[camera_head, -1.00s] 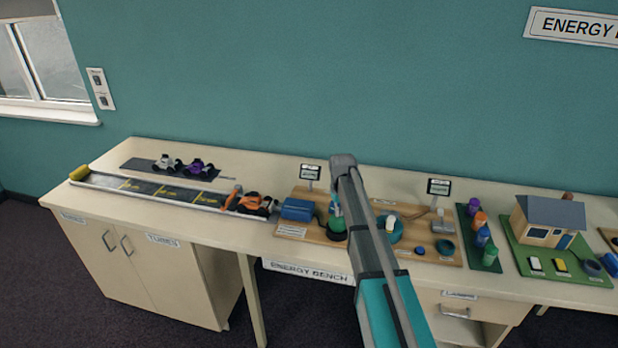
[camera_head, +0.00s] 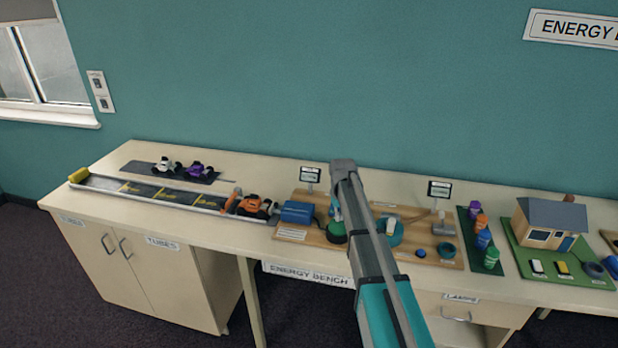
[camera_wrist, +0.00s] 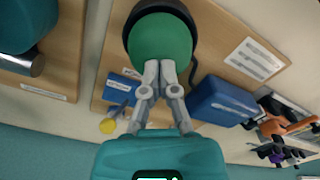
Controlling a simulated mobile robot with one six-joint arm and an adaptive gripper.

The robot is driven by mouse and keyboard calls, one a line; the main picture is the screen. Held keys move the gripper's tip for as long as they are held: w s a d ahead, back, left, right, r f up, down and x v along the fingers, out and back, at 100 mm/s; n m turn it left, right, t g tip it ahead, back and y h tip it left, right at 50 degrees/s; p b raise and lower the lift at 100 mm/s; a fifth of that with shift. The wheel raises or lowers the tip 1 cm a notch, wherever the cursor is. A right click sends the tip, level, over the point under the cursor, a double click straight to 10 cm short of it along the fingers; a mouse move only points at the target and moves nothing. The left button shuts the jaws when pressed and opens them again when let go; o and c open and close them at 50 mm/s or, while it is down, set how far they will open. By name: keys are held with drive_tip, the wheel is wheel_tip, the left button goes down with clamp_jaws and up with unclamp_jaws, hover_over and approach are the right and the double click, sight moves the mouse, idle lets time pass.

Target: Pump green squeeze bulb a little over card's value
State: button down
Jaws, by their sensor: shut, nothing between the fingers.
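The green squeeze bulb (camera_head: 337,229) sits on a dark round base on the left wooden board, partly hidden by my arm in the head view. In the wrist view the bulb (camera_wrist: 160,38) fills the top middle. My gripper (camera_wrist: 160,66) is shut and empty, its fingertips together over the near side of the bulb. I cannot tell whether they touch or press it. Two small cards stand behind the boards, a left one (camera_head: 310,174) and a right one (camera_head: 439,188); their writing is too small to read.
A blue box (camera_head: 298,212) stands left of the bulb, with an orange car (camera_head: 252,206) on a track (camera_head: 150,191) beyond it. A teal round part (camera_head: 391,232) is right of my arm. Coloured bottles (camera_head: 483,239) and a model house (camera_head: 549,221) stand farther right.

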drive_tip(key=shift+r+p, duration=1.65)
drive_tip(key=shift+r, duration=0.15)
drive_tip(key=shift+f+b, duration=0.3)
drive_tip(key=shift+b, duration=0.05)
drive_tip(key=shift+f+b, duration=1.05)
drive_tip(key=shift+f+b, duration=0.35)
drive_tip(key=shift+r, duration=0.15)
drive_tip(key=shift+r+p, duration=1.55)
drive_tip(key=shift+p, duration=0.2)
